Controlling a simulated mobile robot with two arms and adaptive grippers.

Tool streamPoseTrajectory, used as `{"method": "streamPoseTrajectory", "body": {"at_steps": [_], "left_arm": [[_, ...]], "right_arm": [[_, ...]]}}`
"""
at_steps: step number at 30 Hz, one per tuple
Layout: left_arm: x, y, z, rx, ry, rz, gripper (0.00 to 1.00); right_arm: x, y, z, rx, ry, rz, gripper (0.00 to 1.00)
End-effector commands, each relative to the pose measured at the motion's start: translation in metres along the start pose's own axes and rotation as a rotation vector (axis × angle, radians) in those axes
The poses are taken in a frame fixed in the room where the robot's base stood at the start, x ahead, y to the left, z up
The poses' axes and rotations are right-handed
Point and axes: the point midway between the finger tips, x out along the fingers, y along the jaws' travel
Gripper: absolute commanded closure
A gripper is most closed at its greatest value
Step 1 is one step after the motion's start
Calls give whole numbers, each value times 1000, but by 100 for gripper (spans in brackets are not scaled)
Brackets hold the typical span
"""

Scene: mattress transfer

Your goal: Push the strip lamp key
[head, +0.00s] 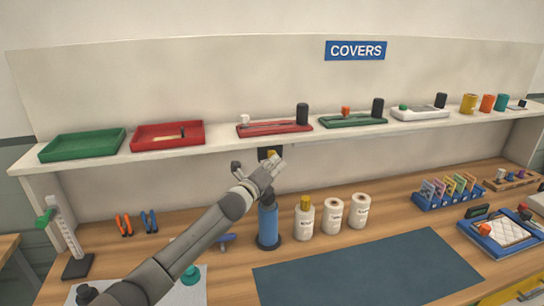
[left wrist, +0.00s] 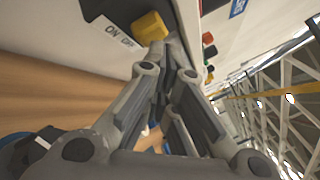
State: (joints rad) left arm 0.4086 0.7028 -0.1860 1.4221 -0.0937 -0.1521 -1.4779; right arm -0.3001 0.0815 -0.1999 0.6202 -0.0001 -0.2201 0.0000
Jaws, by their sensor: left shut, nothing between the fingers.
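The strip lamp key is a yellow block (head: 270,153) on a dark switch box (head: 262,155) on the back wall, just under the shelf. In the left wrist view the yellow key (left wrist: 150,27) stands out beside a white label (left wrist: 118,35) reading ON OFF. My left gripper (head: 278,160) reaches up to it from the front, with its fingers shut and empty. In the left wrist view the fingertips (left wrist: 168,52) are right at the key's edge; I cannot tell whether they touch it. The gripper partly hides the switch box. My right gripper is not in view.
A white shelf (head: 222,144) with trays and devices runs just above the gripper. Below stand a blue cylinder (head: 268,222) and white bottles (head: 332,216) on the wooden bench. A dark mat (head: 368,270) lies clear in front.

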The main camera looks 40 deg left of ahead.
Motion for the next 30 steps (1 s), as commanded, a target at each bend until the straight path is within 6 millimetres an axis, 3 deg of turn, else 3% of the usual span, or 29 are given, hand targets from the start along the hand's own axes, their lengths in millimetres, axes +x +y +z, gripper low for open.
{"method": "streamPoseTrajectory", "body": {"at_steps": [7,22,30], "left_arm": [[-4,-4,-4,-2,3,-2,100],[-38,-28,-28,-1,3,-2,100],[-42,-30,-31,-1,0,0,100]], "right_arm": [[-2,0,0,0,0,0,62],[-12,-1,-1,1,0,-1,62],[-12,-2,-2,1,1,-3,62]]}}
